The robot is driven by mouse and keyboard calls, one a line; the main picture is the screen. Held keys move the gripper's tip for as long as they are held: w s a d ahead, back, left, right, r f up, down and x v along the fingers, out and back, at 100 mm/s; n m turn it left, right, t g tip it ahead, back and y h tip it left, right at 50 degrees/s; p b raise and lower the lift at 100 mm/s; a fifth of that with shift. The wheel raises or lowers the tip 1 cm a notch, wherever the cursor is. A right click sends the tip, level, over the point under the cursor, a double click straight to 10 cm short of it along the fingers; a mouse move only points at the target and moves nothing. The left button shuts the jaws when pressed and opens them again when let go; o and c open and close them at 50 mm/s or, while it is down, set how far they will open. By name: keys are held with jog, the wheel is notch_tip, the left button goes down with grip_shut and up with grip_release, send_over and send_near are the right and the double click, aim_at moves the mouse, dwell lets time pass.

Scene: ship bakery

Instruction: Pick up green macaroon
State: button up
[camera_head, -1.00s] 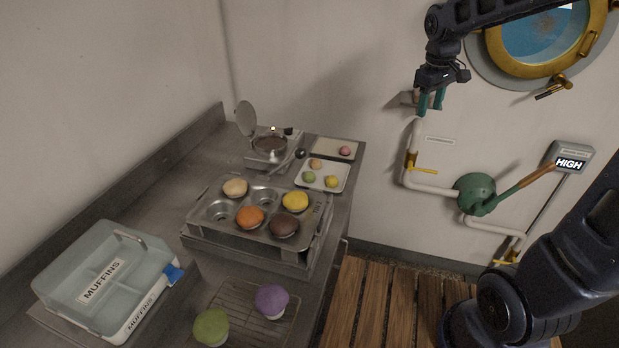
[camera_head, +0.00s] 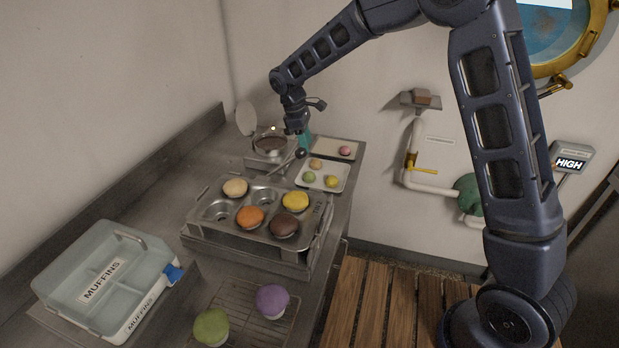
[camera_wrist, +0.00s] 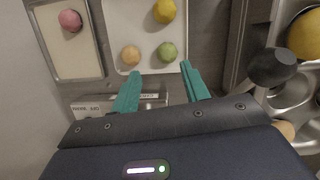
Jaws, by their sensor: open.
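The green macaroon (camera_head: 309,177) lies on a white tray (camera_head: 344,178) with a yellow macaroon (camera_head: 332,181) and a peach macaroon (camera_head: 316,163). In the wrist view the green macaroon (camera_wrist: 168,52) sits beyond my fingertips, nearest the right finger, with the peach macaroon (camera_wrist: 131,56) to its left and the yellow macaroon (camera_wrist: 164,11) farther off. My gripper (camera_head: 301,142) points down beside the tray in the head view, partly hidden by the wrist. Its two teal fingers (camera_wrist: 160,80) are apart with nothing between them.
A pink macaroon (camera_head: 345,150) lies on a second tray (camera_head: 325,143). The muffin pan (camera_head: 259,235) stands in front, holding several muffins.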

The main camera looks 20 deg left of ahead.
aim_at(308, 172)
jog(key=shift+n, duration=0.3)
jog(key=shift+s+a+f+x, duration=0.15)
jog(key=shift+a+x, duration=0.25)
jog(key=shift+x, duration=1.55)
jog(key=shift+s+a+f+x, duration=0.1)
jog(key=shift+s+a+x, duration=0.25)
jog(key=shift+x, duration=1.65)
jog(key=shift+s+a+f+x, duration=0.15)
jog(key=shift+a+x, duration=0.25)
jog(key=shift+x, duration=1.55)
jog(key=shift+r, duration=0.1)
jog(key=c, duration=0.4)
